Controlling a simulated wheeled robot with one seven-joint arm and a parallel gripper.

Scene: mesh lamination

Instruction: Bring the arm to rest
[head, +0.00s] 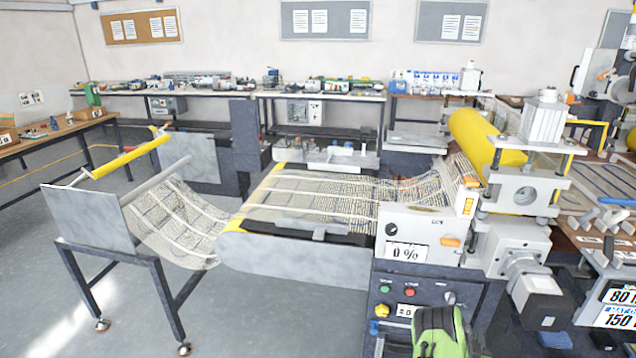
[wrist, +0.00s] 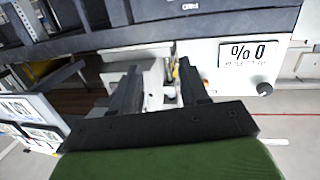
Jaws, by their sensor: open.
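My gripper (wrist: 160,82) shows in the wrist view with two dark fingers spread apart and nothing between them. The green body of my wrist fills the bottom of that view. In the head view my green and black arm end (head: 438,332) is at the bottom, in front of the machine's control cabinet. The fingertips cannot be made out there. A control panel with a "0 %" display (head: 406,252) is behind and above it; the display also shows in the wrist view (wrist: 247,54).
A laminating machine carries a mesh web (head: 320,195) over a conveyor toward a yellow roller (head: 485,140). The cabinet has several buttons (head: 384,289) close to my arm. A motor block (head: 535,290) and signs (head: 622,295) are at right. Open floor (head: 230,310) lies at left.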

